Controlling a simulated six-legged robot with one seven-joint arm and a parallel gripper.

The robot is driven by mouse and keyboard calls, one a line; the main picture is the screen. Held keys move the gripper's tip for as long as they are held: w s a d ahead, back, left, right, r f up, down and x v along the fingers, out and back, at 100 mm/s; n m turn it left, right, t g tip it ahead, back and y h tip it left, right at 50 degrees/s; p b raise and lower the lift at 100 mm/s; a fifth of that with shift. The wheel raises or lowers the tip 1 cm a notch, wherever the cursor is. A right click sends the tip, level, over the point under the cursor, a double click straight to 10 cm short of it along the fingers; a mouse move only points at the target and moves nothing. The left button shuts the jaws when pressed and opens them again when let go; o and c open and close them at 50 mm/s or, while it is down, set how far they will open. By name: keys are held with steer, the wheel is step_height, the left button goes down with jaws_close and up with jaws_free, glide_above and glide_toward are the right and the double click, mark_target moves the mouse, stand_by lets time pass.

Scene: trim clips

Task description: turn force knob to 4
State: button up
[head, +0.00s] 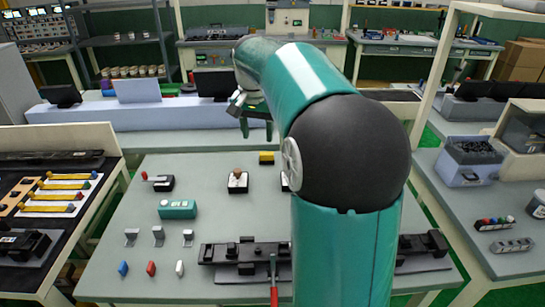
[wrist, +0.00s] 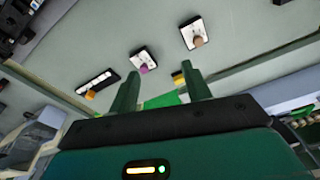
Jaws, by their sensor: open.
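Two small white-topped boxes with dials could hold the force knob; their labels are too small to read. One has a brown knob (head: 238,172) and stands at the back middle of the grey table; it also shows in the wrist view (wrist: 197,41). The other has a purple knob (wrist: 145,69) in the wrist view; in the head view my arm mostly hides that area. My gripper (head: 257,130) is open and empty, above the table's back edge. In the wrist view its fingers (wrist: 161,84) are apart and touch neither knob.
A yellow block (head: 266,158) sits at the table's back edge. A box with a red-tipped lever (head: 158,182), a teal box (head: 177,209), metal brackets and coloured clips stand on the left. A dark fixture (head: 235,258) with a red-handled tool (head: 273,290) lies in front.

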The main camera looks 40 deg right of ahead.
steer(key=w+d+f+m+g+y, duration=0.1)
steer(key=d+f+m, duration=0.15)
steer(key=d, duration=0.45)
steer(key=w+d+f+m, duration=0.2)
steer(key=d+f, duration=0.1)
steer(key=d, duration=0.4)
steer(key=f, duration=1.4)
steer(key=shift+s+d+f, duration=0.1)
steer(key=shift+s+d, duration=0.15)
steer(key=shift+s, duration=0.05)
steer(key=c, duration=1)
